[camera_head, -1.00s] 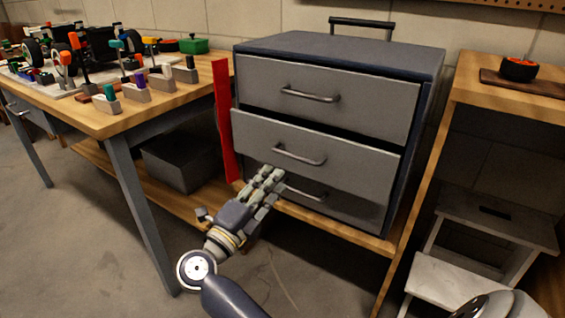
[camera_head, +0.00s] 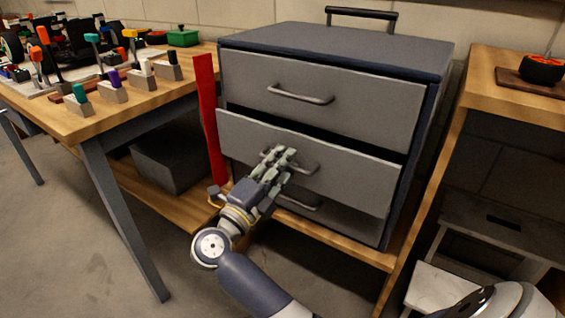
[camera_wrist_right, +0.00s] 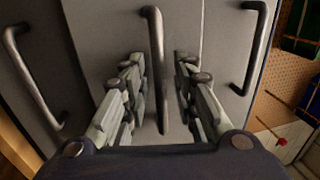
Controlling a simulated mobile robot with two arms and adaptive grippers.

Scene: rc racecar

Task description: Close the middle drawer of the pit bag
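The grey pit bag (camera_head: 330,50) stands on a wooden shelf. Its middle drawer (camera_head: 355,180) sticks out past the top drawer (camera_head: 375,105), leaving a dark gap above it. The bottom drawer (camera_head: 350,210) sits below, partly in shadow. My right gripper (camera_head: 285,158) is at the middle drawer's handle (camera_head: 308,168). In the right wrist view, my right gripper (camera_wrist_right: 160,75) is open, its fingers on either side of that handle (camera_wrist_right: 156,60); contact is not clear. My left gripper is not in view.
A red upright strip (camera_head: 209,120) stands at the bag's left side. A workbench (camera_head: 120,118) with tools is at left, a grey box (camera_head: 172,160) under it. A wooden bench (camera_head: 535,105) and grey step stool (camera_head: 490,235) are at right.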

